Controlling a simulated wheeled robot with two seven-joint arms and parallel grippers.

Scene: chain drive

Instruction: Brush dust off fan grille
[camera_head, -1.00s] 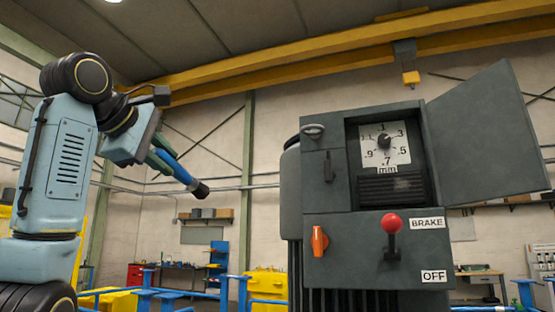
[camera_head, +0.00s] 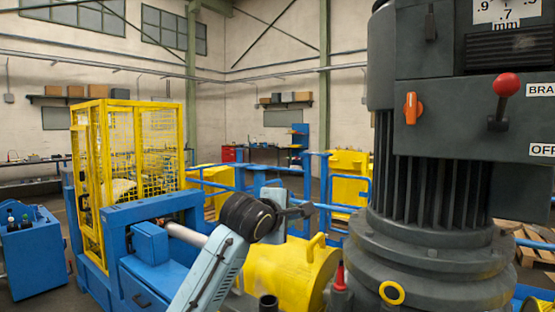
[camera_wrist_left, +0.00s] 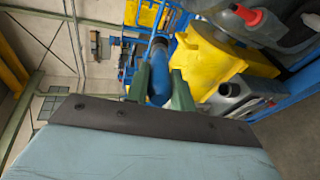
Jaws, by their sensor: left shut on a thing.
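The dark slatted grille (camera_head: 515,50) sits below the mm dial on the grey motor housing, at the upper right of the head view, partly cut off by the frame. In the left wrist view my left gripper (camera_wrist_left: 160,82) is shut on a blue-handled brush (camera_wrist_left: 159,76), between two green fingers. The brush tip is hard to make out there. In the head view my left arm reaches up from the bottom middle, left of the motor, and its joint hides most of the gripper. The gripper is well below and left of the grille, apart from it. My right gripper is not in view.
An orange knob (camera_head: 412,108) and a red-knobbed brake lever (camera_head: 505,95) stick out of the housing. A yellow cover (camera_head: 285,272) with a handle lies beside the motor base. A yellow mesh cage (camera_head: 130,150) stands at left. Blue railings (camera_head: 322,190) run behind.

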